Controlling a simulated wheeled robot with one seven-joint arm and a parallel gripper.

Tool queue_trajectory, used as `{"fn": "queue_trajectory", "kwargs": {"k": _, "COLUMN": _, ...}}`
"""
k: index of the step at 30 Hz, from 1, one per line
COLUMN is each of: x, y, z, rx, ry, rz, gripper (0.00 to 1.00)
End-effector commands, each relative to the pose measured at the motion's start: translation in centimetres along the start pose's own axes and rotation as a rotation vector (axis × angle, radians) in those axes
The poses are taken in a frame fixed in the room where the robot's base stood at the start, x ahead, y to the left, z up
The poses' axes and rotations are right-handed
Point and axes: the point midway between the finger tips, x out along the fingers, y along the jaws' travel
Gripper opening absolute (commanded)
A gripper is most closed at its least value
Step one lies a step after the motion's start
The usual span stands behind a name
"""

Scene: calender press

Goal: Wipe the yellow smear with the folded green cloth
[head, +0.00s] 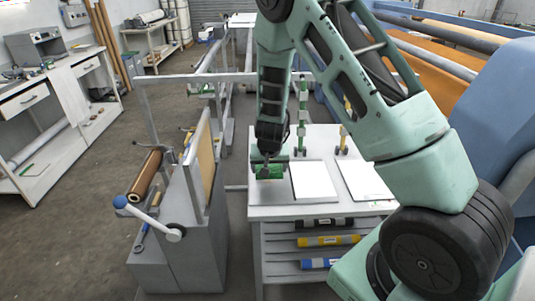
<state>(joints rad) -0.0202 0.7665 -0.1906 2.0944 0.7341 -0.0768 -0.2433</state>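My gripper (268,162) points down over the front left corner of the white-topped table (262,209). A small green item (268,172), likely the folded green cloth, is right at its fingertips. I cannot tell whether the fingers are shut on it or only near it, or whether it touches the tabletop. I cannot make out a yellow smear in this view; my gripper and arm hide parts of the table.
Two white sheets (313,181) lie right of my gripper. Upright green (302,92) and yellow (343,138) tools stand behind them. Rolls, one yellow (328,240), lie on the rack below. A grey machine with a blue-knobbed lever (150,220) stands left. Blue press at right.

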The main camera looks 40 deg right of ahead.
Motion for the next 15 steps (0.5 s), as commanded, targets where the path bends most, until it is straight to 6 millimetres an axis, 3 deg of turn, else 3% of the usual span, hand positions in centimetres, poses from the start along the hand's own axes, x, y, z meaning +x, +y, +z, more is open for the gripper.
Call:
{"fn": "queue_trajectory", "kwargs": {"k": 9, "x": -2.8, "y": 0.7, "z": -2.0, "rx": -0.001, "ry": 0.002, "rz": 0.0, "gripper": 0.6}}
{"fn": "queue_trajectory", "kwargs": {"k": 15, "x": -3.2, "y": 0.9, "z": -2.4, "rx": -0.002, "ry": 0.001, "rz": 0.0, "gripper": 0.6}}
